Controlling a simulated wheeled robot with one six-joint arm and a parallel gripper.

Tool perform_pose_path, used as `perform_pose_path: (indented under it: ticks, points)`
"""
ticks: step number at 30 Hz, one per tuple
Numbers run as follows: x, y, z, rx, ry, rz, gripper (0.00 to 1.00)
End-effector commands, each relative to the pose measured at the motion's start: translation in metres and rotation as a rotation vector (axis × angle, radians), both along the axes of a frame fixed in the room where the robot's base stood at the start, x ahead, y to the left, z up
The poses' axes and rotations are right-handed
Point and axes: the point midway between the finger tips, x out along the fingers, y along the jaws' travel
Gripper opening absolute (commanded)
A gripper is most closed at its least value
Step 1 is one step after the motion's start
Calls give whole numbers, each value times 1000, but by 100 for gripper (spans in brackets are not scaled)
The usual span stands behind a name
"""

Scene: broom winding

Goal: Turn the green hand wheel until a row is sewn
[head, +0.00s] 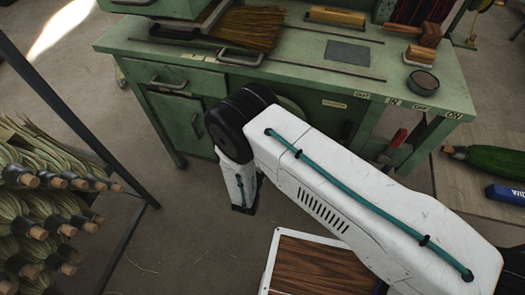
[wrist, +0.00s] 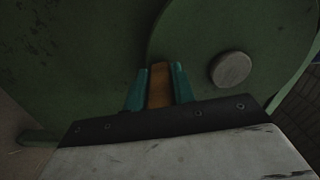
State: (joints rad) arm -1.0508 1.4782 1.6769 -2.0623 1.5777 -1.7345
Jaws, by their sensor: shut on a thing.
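The green hand wheel (wrist: 205,40) fills much of the wrist view, with a round grey hub (wrist: 231,69) right of centre. A brown wooden handle (wrist: 159,92) stands in front of the wheel face. My gripper (wrist: 160,72) has its two teal fingers closed on this handle, one on each side. In the head view a small curved piece of the wheel (head: 291,108) shows behind my arm; my gripper is hidden there. A broom head with straw bristles (head: 247,27) lies on the green bench (head: 290,62). Its stitching is too small to make out.
The bench carries wooden brushes (head: 335,16), a dark flat plate (head: 348,52) and a round tin (head: 422,82). A rack of straw bundles (head: 45,200) stands at the left. A green bottle (head: 497,160) lies at the right. Floor is clear between rack and bench.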

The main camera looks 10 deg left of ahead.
Motion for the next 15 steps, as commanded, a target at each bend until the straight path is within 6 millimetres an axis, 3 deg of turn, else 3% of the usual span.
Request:
perform_pose_path:
  ticks: [1, 3, 11, 15]
  points:
    - [-2, 0, -2, -3, 4, 5, 28]
    - [-2, 0, -2, -3, 4, 4, 47]
    - [0, -1, -1, 0, 2, 0, 47]
    - [-9, 0, -1, -1, 2, 2, 47]
